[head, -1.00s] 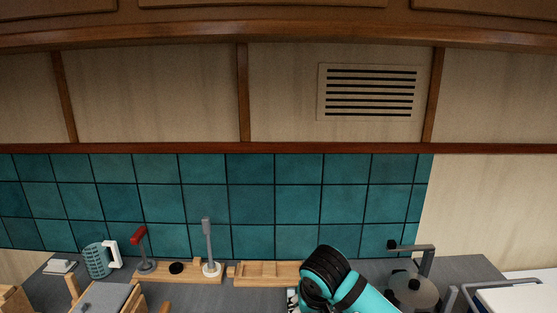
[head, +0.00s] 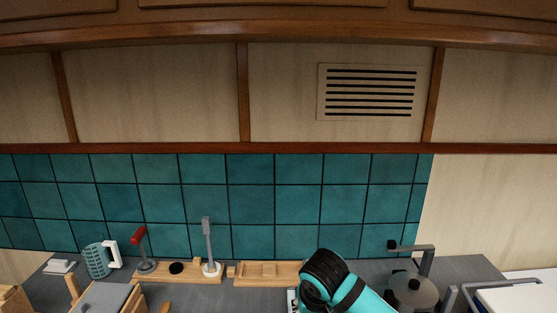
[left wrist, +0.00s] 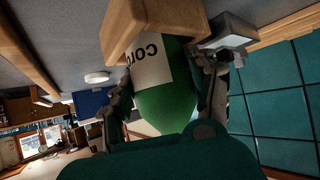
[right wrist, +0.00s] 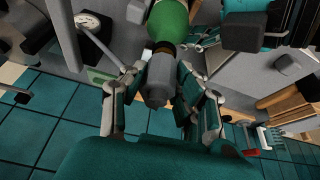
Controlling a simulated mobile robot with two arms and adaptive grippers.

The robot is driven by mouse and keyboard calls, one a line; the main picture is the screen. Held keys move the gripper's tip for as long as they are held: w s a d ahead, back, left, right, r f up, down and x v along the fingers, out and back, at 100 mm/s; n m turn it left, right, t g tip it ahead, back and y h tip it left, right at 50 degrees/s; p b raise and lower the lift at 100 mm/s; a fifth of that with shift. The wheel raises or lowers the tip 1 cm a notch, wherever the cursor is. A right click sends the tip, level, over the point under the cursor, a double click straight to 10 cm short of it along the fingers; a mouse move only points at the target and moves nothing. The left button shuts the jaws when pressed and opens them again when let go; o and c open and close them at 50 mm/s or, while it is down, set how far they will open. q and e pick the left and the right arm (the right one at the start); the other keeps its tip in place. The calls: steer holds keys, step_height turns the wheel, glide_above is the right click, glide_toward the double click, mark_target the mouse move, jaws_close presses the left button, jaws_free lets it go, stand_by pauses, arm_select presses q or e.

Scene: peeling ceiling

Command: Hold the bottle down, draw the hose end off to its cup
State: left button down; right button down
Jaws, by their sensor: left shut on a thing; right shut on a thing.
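The green bottle (left wrist: 170,100) with a white lettered label is between the fingers of my left gripper (left wrist: 165,105), which is shut on it. In the right wrist view the bottle's green shoulder (right wrist: 168,20) narrows to a brownish ring. A grey hose end (right wrist: 158,82) sits right at the bottle's neck, and my right gripper (right wrist: 155,95) is shut on it. I cannot tell whether the hose end is still joined to the neck. Neither gripper's fingertips show in the head view. I cannot pick out the hose end's cup with certainty.
Wooden boards (head: 190,277) along the tiled wall carry a red-topped post (head: 139,236), a black disc and a grey upright. A grey pot (head: 413,290) stands at the right.

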steer(key=shift+r, duration=0.1)
steer(key=shift+r, duration=3)
steer(key=w+d+f+n+y, duration=0.1)
steer(key=w+d+f+n, duration=0.1)
steer(key=d+f, duration=0.5)
steer(key=w+d+f+n, duration=0.15)
steer(key=d+f, duration=0.25)
steer(key=d, duration=0.7)
steer(key=s+d+f+n, duration=0.1)
steer(key=s+d+f, duration=0.4)
steer(key=d, duration=0.3)
steer(key=shift+s+f+n+g+y, duration=0.2)
steer(key=shift+f+n+g+y, duration=0.15)
steer(key=shift+f, duration=0.3)
steer(key=shift+d, duration=0.1)
